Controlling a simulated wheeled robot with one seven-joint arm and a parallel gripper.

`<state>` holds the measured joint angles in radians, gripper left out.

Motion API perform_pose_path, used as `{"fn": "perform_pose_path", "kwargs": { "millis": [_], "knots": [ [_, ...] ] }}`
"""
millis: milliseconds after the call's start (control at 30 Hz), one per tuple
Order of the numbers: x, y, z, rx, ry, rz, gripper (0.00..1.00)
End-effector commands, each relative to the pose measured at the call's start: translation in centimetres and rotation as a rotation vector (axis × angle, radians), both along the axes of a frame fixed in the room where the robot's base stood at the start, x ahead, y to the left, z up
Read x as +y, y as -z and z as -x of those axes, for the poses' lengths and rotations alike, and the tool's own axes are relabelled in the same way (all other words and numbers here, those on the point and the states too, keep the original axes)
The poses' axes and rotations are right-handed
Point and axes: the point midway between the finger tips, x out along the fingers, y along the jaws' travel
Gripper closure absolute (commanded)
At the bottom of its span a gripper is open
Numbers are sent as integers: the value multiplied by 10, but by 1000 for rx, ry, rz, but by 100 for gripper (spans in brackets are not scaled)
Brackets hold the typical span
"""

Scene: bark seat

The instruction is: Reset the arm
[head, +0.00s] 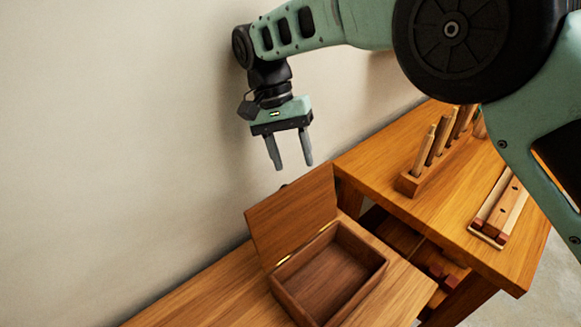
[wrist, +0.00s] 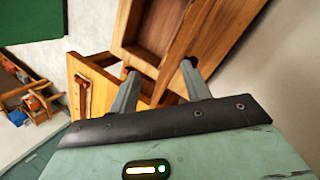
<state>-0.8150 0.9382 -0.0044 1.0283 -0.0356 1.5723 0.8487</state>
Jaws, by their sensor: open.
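My gripper (head: 290,164) hangs from my green arm in the upper middle of the head view, fingers pointing down. It is open, with nothing between its two fingers. It is in the air above the wooden box and close to the wall. In the wrist view my gripper (wrist: 160,72) shows its two spread fingers, with the box beyond them at the top.
An open, empty wooden box (head: 376,277) with its lid (head: 290,215) raised stands on a wooden bench (head: 215,300). To the right, a higher table (head: 400,162) bears a rack (head: 410,183) of upright tools and a flat wooden piece (head: 500,205). A plain wall (head: 110,130) runs along the left.

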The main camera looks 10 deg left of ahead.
Motion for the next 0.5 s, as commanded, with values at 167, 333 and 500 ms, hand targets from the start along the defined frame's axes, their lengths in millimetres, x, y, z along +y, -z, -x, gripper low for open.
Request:
{"fn": "perform_pose_path", "kwargs": {
  "millis": [167, 333, 500],
  "knots": [
    [0, -1, -1, -1, 1, 0, 52],
    [-1, 0, -1, -1, 1, 0, 52],
    [-6, -6, 1, 5, -11, -21, 52]
  ]
}}
